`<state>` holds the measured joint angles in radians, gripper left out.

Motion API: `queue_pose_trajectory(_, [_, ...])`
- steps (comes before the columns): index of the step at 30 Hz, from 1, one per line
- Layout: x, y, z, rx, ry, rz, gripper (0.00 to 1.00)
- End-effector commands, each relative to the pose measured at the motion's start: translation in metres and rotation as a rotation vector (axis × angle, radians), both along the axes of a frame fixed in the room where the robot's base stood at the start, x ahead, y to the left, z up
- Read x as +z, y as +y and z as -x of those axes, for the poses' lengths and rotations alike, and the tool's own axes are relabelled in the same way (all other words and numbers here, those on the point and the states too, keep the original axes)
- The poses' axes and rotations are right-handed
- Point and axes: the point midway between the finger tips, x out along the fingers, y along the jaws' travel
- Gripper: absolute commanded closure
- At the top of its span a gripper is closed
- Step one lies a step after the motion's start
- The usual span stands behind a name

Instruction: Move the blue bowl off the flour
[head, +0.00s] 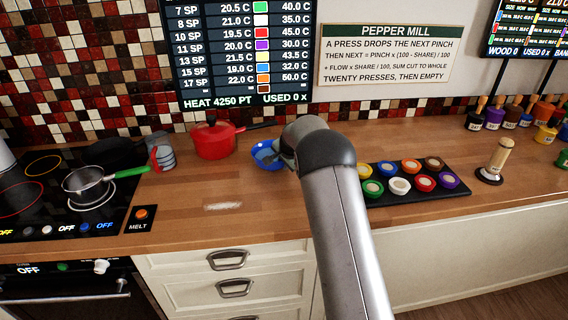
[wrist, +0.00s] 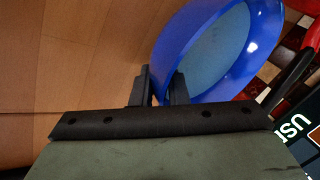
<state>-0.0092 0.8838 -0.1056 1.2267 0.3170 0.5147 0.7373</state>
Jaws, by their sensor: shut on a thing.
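My gripper (wrist: 160,82) is shut on the bowl's rim, and the bowl's blue wall (wrist: 264,40) fills the upper right of the wrist view. The inside of the bowl looks grey-blue. The white flour patch (head: 224,206) lies uncovered on the counter, nearer the front and left of the bowl. I cannot tell whether the bowl touches the counter or hangs just above it. My arm hides the bowl's right side in the head view.
A grey cup (head: 160,150) and a hob with a saucepan (head: 85,180) are at left. A black tray of coloured pots (head: 414,190) and a pepper mill (head: 495,161) are at right. The counter around the flour is clear.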

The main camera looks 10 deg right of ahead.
Motion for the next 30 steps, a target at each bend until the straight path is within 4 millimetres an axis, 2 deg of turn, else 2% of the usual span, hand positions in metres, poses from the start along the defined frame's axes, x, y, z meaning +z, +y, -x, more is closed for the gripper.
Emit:
queue_pose_trajectory(2, [-0.003,0.0,0.0,0.0,-0.002,0.0,1.0])
queue_pose_trajectory(3, [-0.003,0.0,0.0,0.0,0.0,0.0,0.81])
queue_pose_trajectory(4, [-0.003,0.0,0.0,0.0,0.0,0.0,0.77])
queue_pose_trajectory(11, [-0.002,0.0,0.0,0.0,0.0,0.0,0.77])
queue_pose_trajectory(16, [0.006,0.0,0.003,0.0,-0.001,0.0,0.77])
queue_pose_trajectory(30, [0.084,-0.005,0.05,0.0,-0.002,0.0,0.77])
